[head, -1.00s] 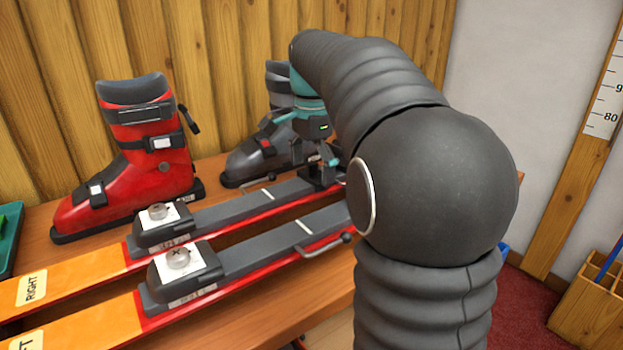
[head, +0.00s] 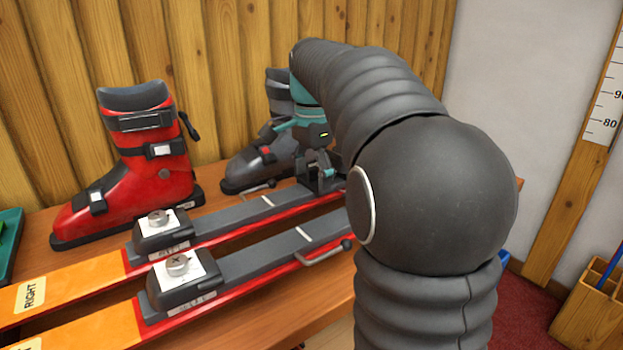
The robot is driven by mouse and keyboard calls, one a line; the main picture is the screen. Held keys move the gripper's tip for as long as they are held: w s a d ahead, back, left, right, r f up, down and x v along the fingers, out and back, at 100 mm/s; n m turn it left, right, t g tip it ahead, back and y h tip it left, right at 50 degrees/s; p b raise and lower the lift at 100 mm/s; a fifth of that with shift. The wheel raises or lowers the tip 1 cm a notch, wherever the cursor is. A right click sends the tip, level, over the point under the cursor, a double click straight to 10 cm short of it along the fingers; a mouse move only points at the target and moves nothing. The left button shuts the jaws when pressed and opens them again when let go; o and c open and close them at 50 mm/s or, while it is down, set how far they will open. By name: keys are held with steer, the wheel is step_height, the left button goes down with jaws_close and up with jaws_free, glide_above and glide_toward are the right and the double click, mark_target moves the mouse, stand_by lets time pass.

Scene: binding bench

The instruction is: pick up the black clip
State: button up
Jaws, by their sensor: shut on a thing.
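My gripper (head: 320,168), teal and dark grey, is at the far end of my arm, over the heel end of the far ski's binding. It is shut on a small dark thing, which I take to be the black clip. The fingers, the dark binding parts behind them and my arm hide most of its outline. I cannot tell whether it is clear of the ski. No other black clip shows plainly.
Two orange and red skis (head: 70,283) with grey bindings lie on the wooden bench (head: 325,305). A red boot (head: 140,178) stands at the back left, and a grey boot (head: 247,166) close behind my gripper. A green tray (head: 10,245) is at the left edge.

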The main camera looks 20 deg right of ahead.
mark_target(312, 168)
step_height(312, 168, up, 4)
steer(key=shift+f+p, duration=0.1)
steer(key=shift+p, duration=0.35)
steer(key=s+d+r+p, duration=0.1)
steer(key=s+r+p, duration=0.2)
steer(key=s+r, duration=0.8)
steer(key=shift+s+d+r, duration=0.2)
steer(key=shift+s+r, duration=0.1)
steer(key=shift+r, duration=0.6)
